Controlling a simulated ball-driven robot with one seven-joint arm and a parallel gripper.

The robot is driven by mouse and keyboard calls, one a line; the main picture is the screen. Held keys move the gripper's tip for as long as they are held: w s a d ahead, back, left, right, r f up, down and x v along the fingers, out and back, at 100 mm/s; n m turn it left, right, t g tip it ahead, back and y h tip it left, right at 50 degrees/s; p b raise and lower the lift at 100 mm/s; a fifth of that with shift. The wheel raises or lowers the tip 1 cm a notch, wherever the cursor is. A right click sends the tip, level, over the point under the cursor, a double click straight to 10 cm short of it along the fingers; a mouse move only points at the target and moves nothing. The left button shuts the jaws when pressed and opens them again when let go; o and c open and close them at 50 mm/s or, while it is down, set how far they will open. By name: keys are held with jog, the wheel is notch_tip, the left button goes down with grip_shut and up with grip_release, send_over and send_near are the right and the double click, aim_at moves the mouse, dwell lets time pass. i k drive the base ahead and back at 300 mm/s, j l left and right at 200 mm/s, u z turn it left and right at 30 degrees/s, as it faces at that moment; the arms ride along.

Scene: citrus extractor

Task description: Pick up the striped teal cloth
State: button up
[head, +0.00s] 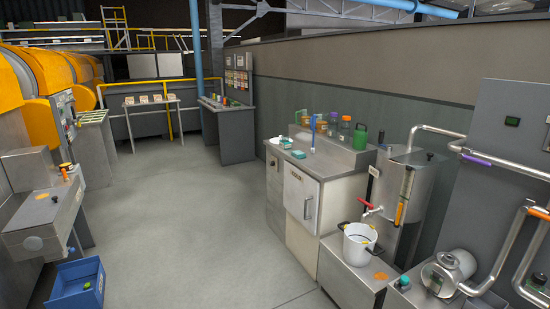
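Two small teal-and-white items lie on the metal counter (270,150) in the middle right. One teal item (298,154) is nearer the front, and another teal-and-white item (281,140) is at the left end. Either could be the striped teal cloth. They are too small here to make out stripes or tell cloth from other things. My gripper is not in view.
A white pot (358,244) stands below a metal tank (402,190) with a red-handled tap. A blue crate (77,289) sits at lower left. The grey floor (185,210) between is clear.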

aim_at(298, 155)
jog(key=i+u, duration=0.25)
jog(key=i, duration=0.45)
jog(key=i+l+u, duration=0.1)
jog(key=i+u, duration=0.2)
jog(key=i, duration=2.25)
jog(key=i+z, duration=0.2)
jog(key=i, duration=0.25)
jog(key=i+j+z, duration=0.15)
jog(key=i, duration=0.3)
jog(key=i+j+z, duration=0.2)
jog(key=i, duration=0.25)
